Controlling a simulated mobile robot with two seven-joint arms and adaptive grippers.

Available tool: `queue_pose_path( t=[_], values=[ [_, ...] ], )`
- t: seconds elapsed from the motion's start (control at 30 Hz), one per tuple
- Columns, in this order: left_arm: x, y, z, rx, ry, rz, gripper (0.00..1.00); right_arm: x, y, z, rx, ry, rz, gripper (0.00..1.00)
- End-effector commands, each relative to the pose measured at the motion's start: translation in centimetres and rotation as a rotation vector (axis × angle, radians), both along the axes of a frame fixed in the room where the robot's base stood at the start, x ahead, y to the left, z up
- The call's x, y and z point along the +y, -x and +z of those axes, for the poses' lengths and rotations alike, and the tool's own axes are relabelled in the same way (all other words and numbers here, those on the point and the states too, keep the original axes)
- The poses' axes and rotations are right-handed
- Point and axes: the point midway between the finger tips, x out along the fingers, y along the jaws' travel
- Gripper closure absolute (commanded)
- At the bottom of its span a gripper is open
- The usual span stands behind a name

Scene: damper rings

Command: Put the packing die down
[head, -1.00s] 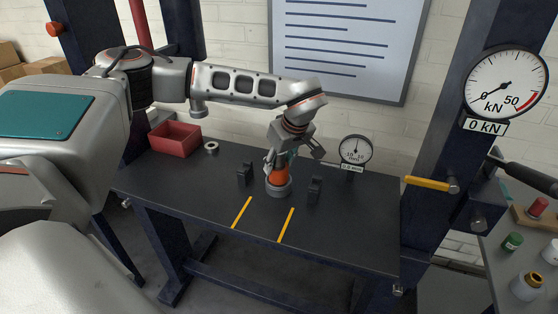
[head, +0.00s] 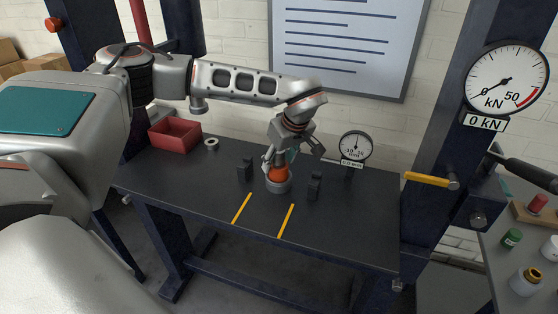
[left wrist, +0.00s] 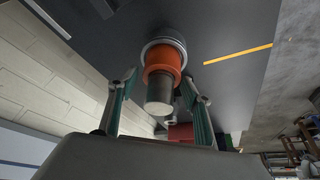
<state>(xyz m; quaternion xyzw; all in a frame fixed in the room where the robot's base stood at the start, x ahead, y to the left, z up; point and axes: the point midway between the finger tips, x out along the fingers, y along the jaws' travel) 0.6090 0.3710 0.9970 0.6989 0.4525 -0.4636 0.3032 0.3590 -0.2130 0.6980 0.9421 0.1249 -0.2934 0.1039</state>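An orange collar-like piece (head: 278,174), which I take to be the packing die, stands upright at the grey round base (head: 278,186) on the dark bench. In the left wrist view the orange piece (left wrist: 164,62) sits at the grey base (left wrist: 165,44), and a grey cylinder (left wrist: 160,92) sticks out of it towards my palm. My left gripper (head: 284,156) is just above it. Its two fingers (left wrist: 158,100) stand apart on either side of the cylinder, with gaps showing on both sides. My right gripper is in neither view.
Two small dark posts (head: 245,170) (head: 315,186) flank the base. A dial gauge (head: 356,147) stands behind to the right. A red bin (head: 175,134) and a grey ring (head: 211,144) are at the back left. The bench front with two yellow strips (head: 242,208) (head: 286,221) is clear.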

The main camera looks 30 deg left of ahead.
Motion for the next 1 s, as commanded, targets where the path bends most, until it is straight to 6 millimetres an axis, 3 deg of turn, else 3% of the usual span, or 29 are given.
queue_pose_path(
  t=[0.33, 0.47, 1.0],
  values=[
    [0.0, 0.3, -0.3, 0.009, -0.001, 0.000, 0.42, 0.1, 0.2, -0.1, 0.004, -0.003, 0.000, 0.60],
    [-0.3, 0.2, 0.5, 0.004, -0.001, -0.002, 0.42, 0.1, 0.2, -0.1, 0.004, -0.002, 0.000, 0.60],
    [-3.6, 1.7, 9.5, 0.000, -0.001, -0.002, 0.42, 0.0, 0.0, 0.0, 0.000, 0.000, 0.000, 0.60]
  ],
)
